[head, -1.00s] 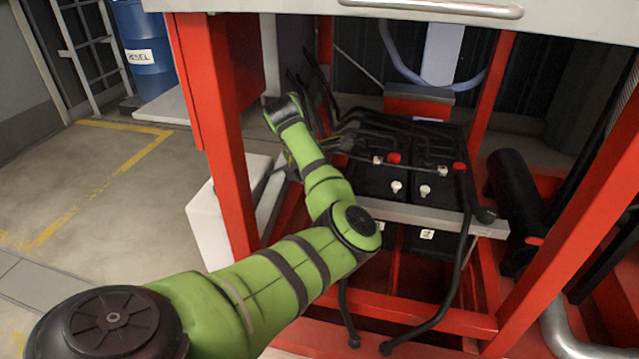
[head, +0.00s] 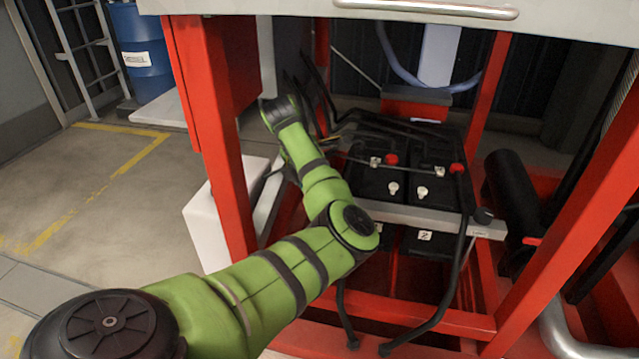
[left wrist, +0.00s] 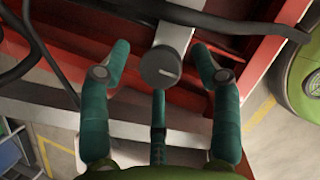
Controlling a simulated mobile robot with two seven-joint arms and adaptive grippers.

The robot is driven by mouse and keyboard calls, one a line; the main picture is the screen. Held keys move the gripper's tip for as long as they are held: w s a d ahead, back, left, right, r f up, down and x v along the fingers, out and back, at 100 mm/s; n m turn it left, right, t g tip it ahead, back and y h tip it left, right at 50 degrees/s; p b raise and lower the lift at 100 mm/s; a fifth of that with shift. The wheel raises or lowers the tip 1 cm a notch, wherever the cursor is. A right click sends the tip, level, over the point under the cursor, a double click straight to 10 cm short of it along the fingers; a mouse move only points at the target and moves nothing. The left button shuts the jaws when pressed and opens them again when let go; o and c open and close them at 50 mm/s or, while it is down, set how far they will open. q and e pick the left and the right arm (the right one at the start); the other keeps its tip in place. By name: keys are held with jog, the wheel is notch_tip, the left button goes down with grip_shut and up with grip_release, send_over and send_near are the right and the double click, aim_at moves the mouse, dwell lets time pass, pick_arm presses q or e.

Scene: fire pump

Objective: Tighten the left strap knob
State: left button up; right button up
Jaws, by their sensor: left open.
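The left strap knob (left wrist: 161,67) is a round dark grey knob with a pale line on its face. It sits at the end of a light grey strap (left wrist: 174,36). In the left wrist view my left gripper (left wrist: 161,50) is open, with teal fingers on both sides of the knob and visible gaps to it. A third teal finger stands below the knob. In the head view the strap (head: 430,217) crosses the front of the batteries, and my green left arm hides its left end and the knob. My right gripper is not in view.
Black batteries (head: 376,182) with red and white terminal caps stand in a red frame (head: 212,130). Black cables (head: 452,290) hang in front of them. Another dark knob (head: 484,215) is at the strap's right end.

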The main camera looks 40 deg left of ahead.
pick_arm(q)
jog(key=v, duration=1.1)
jog(key=shift+r, duration=0.4)
jog(key=shift+d, duration=0.1)
